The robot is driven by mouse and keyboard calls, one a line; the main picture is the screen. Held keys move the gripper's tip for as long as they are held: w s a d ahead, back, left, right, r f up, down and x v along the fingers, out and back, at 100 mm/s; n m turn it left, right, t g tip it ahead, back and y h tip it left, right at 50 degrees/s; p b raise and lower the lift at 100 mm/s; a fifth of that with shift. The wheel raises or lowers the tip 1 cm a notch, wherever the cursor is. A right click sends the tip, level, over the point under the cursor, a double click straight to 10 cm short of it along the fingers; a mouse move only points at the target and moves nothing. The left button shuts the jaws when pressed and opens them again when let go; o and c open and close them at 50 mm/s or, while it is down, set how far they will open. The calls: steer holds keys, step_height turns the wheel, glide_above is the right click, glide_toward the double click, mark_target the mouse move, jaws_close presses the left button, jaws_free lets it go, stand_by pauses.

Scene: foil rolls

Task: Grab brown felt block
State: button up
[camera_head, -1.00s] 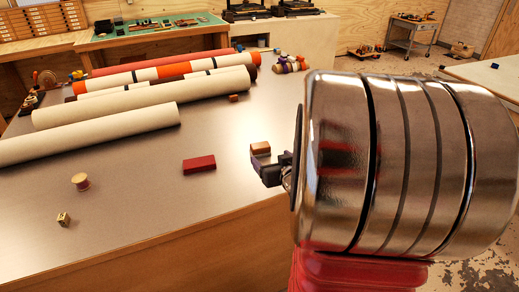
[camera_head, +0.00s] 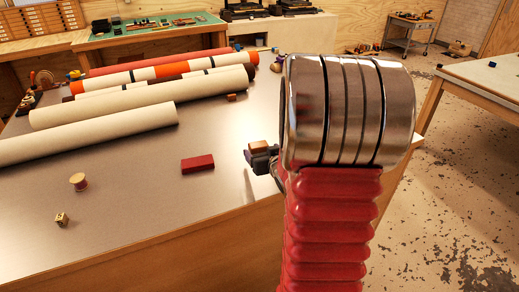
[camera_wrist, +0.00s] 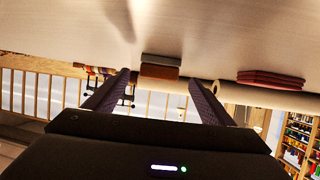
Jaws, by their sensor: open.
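A small brown block (camera_head: 258,146) with a lighter top lies on the grey table (camera_head: 140,220), toward its right side. In the wrist view the brown block (camera_wrist: 160,71) shows ahead, in line with the gap between my two dark fingers (camera_wrist: 158,82). The fingers are apart, with nothing held between them. Whether they touch the block cannot be told.
A dark red block (camera_head: 198,164) lies left of my gripper. Another small brown block (camera_head: 231,97) sits by the long pale rolls (camera_head: 150,95). A spool (camera_head: 78,181) and a small lettered cube (camera_head: 62,219) stand at the left. The front table surface is mostly clear.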

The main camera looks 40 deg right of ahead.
mark_target(260, 148)
steer(key=shift+x, duration=2.6)
steer(key=shift+d, duration=0.1)
steer(key=shift+r, duration=0.1)
steer(key=c, duration=1.2)
